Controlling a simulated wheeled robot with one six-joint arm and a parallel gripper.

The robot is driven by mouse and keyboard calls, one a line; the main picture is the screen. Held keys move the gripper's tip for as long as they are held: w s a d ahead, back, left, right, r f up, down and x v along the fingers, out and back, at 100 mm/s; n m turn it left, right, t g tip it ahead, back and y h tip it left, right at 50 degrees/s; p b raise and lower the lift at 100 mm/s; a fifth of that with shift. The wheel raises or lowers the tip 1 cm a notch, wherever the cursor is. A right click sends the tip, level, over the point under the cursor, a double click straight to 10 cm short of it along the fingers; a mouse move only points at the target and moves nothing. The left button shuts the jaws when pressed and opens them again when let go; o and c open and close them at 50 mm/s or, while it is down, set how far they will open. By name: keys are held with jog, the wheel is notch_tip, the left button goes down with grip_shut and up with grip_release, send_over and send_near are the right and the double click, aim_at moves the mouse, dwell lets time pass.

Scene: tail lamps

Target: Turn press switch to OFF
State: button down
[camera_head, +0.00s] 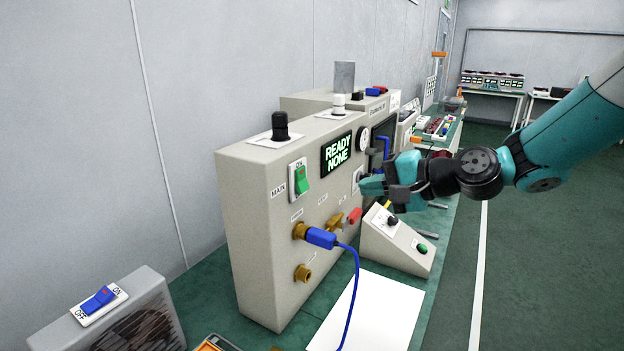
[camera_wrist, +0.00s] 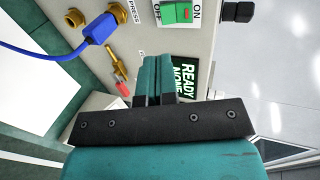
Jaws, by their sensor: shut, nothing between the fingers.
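No switch in view carries a readable "press switch" label. A blue rocker switch (camera_head: 98,299) marked ON and OFF sits on top of a grey box (camera_head: 70,335) at the lower left, far from my gripper. A green rocker switch (camera_head: 301,179) labelled MAIN is on the front panel of the beige machine (camera_head: 245,240). It also shows at the top of the wrist view (camera_wrist: 178,12), with ON and OFF marks. Which side either rocker is pressed is hard to tell. My gripper (camera_head: 370,186) is shut and empty, in front of the panel right of the display. Its fingers (camera_wrist: 157,76) are together in the wrist view.
A blue plug (camera_head: 320,237) with a trailing cable sits in a brass fitting, marked PRESS in the wrist view. A red-tipped valve (camera_head: 354,215) is beside it. The display (camera_head: 337,153) reads READY NONE. A sloped console (camera_head: 395,245) stands below my gripper. Floor at right is clear.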

jog(key=p, duration=0.6)
send_near(294, 192)
jog(key=x, duration=0.5)
jog(key=shift+w+f, duration=0.2)
jog(key=shift+f, duration=0.1)
jog(key=shift+w+a+f, duration=0.2)
jog(key=shift+f, duration=0.05)
jog(key=shift+w+a+f+b, duration=0.15)
jog(key=shift+f+b, duration=0.35)
jog(key=shift+b, duration=0.6)
jog(key=b, duration=0.1)
jog(key=t+y+b, duration=0.1)
jog(key=b, duration=0.1)
jog(key=shift+w+a+f, duration=0.1)
jog(key=shift+a+f, duration=0.15)
jog(key=shift+f, duration=0.15)
jog(key=y+b, duration=0.1)
jog(key=b, duration=0.3)
jog(key=t+y+b, duration=0.1)
jog(key=b, duration=0.4)
jog(key=shift+a+f+y, duration=0.1)
jog(key=shift+a+y, duration=0.15)
jog(key=shift+y, duration=0.05)
jog(key=shift+r+t+y+b, duration=0.3)
jog(key=shift+t+b, duration=0.1)
jog(key=shift+b, duration=0.35)
jog(key=shift+a+r, duration=0.1)
jog(key=shift+r, duration=0.1)
